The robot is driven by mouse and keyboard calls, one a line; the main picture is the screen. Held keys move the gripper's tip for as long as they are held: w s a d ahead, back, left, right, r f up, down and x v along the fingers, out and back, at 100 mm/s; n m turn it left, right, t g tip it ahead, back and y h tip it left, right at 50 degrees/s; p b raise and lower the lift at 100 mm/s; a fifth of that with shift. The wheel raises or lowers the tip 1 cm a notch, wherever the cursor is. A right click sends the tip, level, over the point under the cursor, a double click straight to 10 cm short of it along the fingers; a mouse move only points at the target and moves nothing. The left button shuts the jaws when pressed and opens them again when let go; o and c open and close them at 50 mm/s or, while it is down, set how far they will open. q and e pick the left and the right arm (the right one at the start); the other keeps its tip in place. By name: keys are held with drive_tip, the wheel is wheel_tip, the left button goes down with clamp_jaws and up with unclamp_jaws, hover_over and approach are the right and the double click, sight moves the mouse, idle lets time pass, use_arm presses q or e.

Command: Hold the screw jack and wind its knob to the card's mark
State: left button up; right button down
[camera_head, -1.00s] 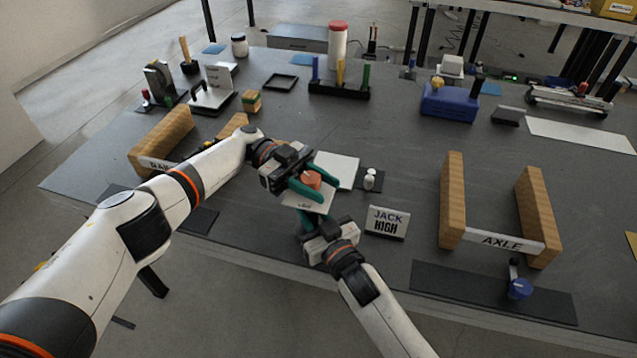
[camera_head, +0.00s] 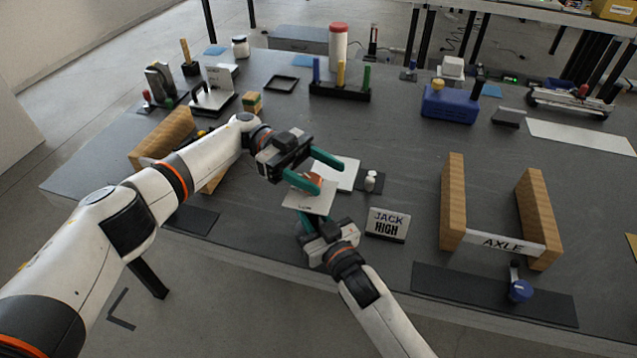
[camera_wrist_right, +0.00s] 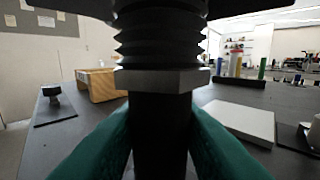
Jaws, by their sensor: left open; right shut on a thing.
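The screw jack stands near the table's front edge. Its orange knob (camera_head: 315,179) is partly hidden behind a finger of my left gripper, and its pale plate marked LOW (camera_head: 311,201) shows below. My left gripper (camera_head: 316,170) is open, fingers spread at the knob; I cannot tell whether they touch it. My right gripper (camera_head: 308,226) is shut on the jack's dark post (camera_wrist_right: 160,135). In the right wrist view the ribbed screw (camera_wrist_right: 160,35) and grey collar (camera_wrist_right: 163,80) rise above the fingers. The card (camera_head: 387,224) reads JACK HIGH.
A white plate (camera_head: 343,174) and a small white knobbed piece (camera_head: 370,181) lie close behind the jack. Wooden blocks with an AXLE sign (camera_head: 500,243) stand to the right. Other wooden blocks (camera_head: 163,140) are at left, beside my left arm. The table centre is mostly clear.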

sight(319, 183)
use_arm(q)
wheel_tip(319, 183, up, 6)
drive_tip(key=shift+r, duration=0.15)
idle(0.3)
